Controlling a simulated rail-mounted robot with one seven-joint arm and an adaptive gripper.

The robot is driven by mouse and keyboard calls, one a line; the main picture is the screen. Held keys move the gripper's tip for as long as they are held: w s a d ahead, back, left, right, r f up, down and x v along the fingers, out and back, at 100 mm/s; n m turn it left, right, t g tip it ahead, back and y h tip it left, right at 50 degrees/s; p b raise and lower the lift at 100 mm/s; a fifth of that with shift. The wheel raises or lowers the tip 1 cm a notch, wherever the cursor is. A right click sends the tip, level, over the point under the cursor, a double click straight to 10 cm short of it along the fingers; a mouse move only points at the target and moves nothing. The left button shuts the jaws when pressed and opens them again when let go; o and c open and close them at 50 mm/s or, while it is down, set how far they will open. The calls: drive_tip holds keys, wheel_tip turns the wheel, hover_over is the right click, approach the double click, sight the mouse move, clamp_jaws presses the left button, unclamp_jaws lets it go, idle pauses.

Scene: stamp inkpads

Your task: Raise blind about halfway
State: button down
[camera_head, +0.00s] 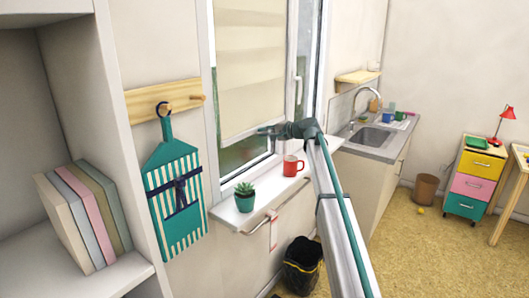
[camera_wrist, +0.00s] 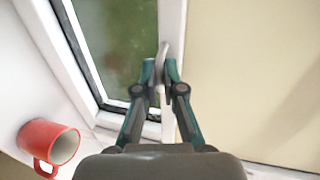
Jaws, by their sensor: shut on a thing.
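The beige blind (camera_head: 250,75) hangs in the white-framed window, covering most of the glass, with a strip of dark glass bare below its pale bottom rail (camera_head: 240,133). My gripper (camera_head: 266,130) is at the right part of this rail. In the wrist view the blind (camera_wrist: 255,70) fills the right side, and its bottom rail (camera_wrist: 181,40) runs along its edge. There my gripper (camera_wrist: 160,70) is shut on a thin white tab (camera_wrist: 163,52) at the rail. The fingers hide part of the tab.
A red mug (camera_head: 292,166) and a potted succulent (camera_head: 245,196) stand on the windowsill (camera_head: 268,182) below. The mug also shows in the wrist view (camera_wrist: 42,138). The window handle (camera_head: 298,88) sticks out to the right of the blind.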

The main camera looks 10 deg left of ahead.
wheel_tip(320, 180, up, 21)
drive_tip(key=p, duration=0.2)
drive_tip(key=shift+r, duration=0.2)
drive_tip(key=c, duration=1.3)
unclamp_jaws()
drive_tip(key=shift+f, duration=0.1)
drive_tip(key=shift+d, duration=0.1)
drive_tip(key=v, duration=1.2)
drive_tip(key=shift+w, duration=0.1)
